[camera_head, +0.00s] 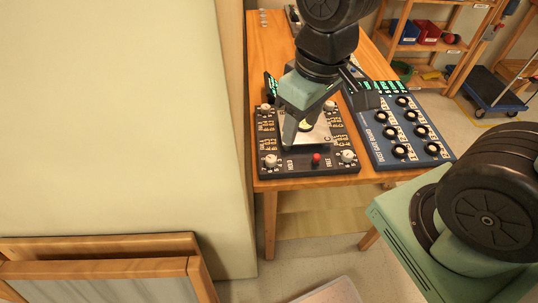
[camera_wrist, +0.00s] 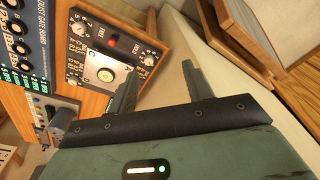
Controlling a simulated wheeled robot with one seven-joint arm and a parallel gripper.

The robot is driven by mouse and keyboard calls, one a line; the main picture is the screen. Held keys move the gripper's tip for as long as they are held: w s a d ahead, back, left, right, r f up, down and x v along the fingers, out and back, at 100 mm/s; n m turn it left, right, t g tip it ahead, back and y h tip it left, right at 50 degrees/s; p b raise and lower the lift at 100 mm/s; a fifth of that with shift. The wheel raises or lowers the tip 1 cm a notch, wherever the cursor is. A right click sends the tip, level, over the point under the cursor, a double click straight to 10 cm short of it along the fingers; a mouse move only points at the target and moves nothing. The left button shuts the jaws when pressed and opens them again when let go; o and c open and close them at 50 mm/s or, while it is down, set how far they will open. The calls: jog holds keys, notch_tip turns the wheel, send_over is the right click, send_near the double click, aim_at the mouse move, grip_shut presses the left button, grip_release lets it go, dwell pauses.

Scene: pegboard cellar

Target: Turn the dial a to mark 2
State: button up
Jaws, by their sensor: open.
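The dark control panel (camera_head: 310,170) lies on the wooden table, with white dials near its corners, including a near-left dial (camera_head: 270,160) and a near-right dial (camera_head: 347,156). The near-left dial (camera_wrist: 148,60) shows just beyond the fingertips. No contact with a dial is visible.
A red button (camera_head: 316,159) sits between the near dials. A silver plate (camera_wrist: 105,72) lies mid-panel. A blue board (camera_head: 405,150) with several black knobs is on the right. A pale wall (camera_head: 130,110) stands left of the table. Shelves and a blue cart (camera_head: 492,92) stand behind.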

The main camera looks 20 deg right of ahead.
jog(key=w+d+p, duration=0.2)
jog(key=w+d, duration=0.2)
jog(key=d, duration=0.1)
jog(key=n+g+h, duration=0.1)
jog(key=n, duration=2.1)
send_near(271, 158)
notch_tip(271, 158, down, 9)
jog(key=shift+w+d+r+b, duration=0.1)
jog(key=shift+w+b, duration=0.05)
jog(key=shift+b, duration=0.15)
jog(key=c, duration=1)
